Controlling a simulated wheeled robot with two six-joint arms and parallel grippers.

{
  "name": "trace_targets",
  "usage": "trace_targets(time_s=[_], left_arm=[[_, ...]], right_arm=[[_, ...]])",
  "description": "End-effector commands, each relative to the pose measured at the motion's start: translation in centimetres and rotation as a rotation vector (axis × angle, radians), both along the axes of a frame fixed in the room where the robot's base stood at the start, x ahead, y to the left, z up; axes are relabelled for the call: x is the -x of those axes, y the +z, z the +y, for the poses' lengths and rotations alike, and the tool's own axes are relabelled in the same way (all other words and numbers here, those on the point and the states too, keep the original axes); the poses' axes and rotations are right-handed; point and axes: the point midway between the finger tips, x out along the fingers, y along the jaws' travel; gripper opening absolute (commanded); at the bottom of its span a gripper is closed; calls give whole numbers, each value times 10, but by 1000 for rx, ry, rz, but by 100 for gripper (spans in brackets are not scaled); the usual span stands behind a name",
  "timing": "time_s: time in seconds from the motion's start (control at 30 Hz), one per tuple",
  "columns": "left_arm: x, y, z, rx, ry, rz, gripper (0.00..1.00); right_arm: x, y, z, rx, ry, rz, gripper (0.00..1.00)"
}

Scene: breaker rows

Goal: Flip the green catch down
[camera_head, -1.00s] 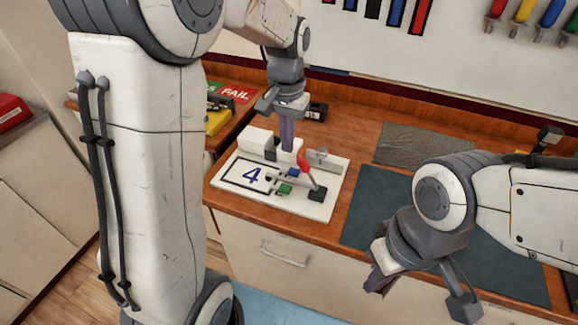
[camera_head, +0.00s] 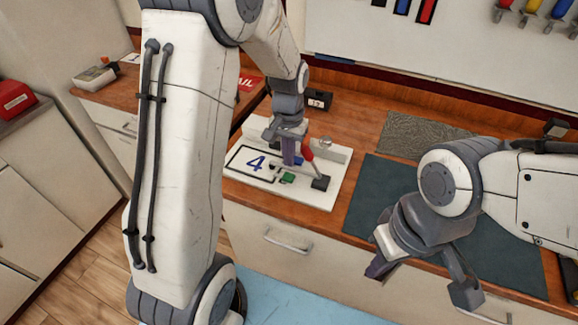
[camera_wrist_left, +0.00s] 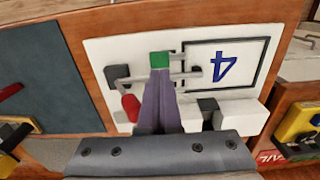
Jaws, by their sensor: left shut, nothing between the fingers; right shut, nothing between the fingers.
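The green catch (camera_head: 287,178) is a small block on a white board (camera_head: 328,201), right of a framed blue "4" (camera_head: 256,163). My left gripper (camera_head: 289,163) is shut and empty, its purple fingers pointing down just behind the green catch. In the left wrist view the fingertips (camera_wrist_left: 159,78) reach right up to the green catch (camera_wrist_left: 160,60); I cannot tell whether they touch. A small blue part (camera_head: 299,161) is partly hidden by the fingers. My right gripper (camera_head: 378,267) is shut and empty, in front of the counter.
A red-handled lever (camera_head: 308,153) with a dark base (camera_head: 320,182) stands close to the right of the left fingers. White raised blocks (camera_wrist_left: 232,116) line the board's back. A dark mat (camera_head: 385,195) and a grey textured mat (camera_head: 425,137) lie to the right.

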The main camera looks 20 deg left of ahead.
Motion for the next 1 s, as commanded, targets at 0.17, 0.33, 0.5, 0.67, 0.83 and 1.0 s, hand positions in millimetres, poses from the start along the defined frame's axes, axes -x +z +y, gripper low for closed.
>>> trace_targets(time_s=[0.17,0.33,0.5,0.67,0.83,1.0], left_arm=[[1,-27,0,0,0,4,0],[0,-40,0,0,0,0,0],[0,-42,0,0,0,-1,0],[0,-42,0,0,0,-1,0],[0,-52,7,0,2,0,0],[-1,-63,20,0,1,-1,0]], right_arm=[[0,6,0,0,0,0,0],[0,7,0,0,0,0,0],[0,7,0,0,0,0,0],[0,7,0,0,0,0,0],[0,2,0,0,0,0,0],[0,-4,0,0,0,0,0]])
